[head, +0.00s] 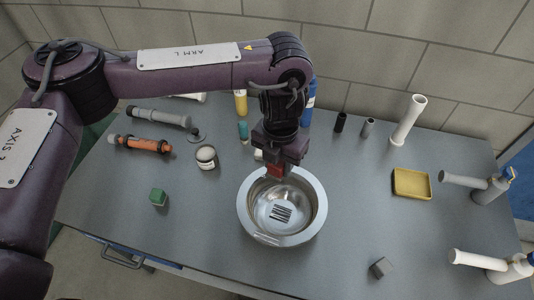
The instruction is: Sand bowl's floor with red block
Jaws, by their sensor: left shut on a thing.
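A round metal bowl (310,228) stands on the grey table, with a dark striped patch (282,214) on its shiny floor. My left gripper (276,167) points down over the bowl's far part. It is shut on a red block (275,171), of which only a small part shows below the jaws. I cannot tell whether the block touches the bowl. My right gripper is not in view.
A green block (158,197) and a white jar (206,156) stand left of the bowl. A yellow tray (411,183) and a grey block (380,268) lie to the right. Pipes and bottles line the back and right side.

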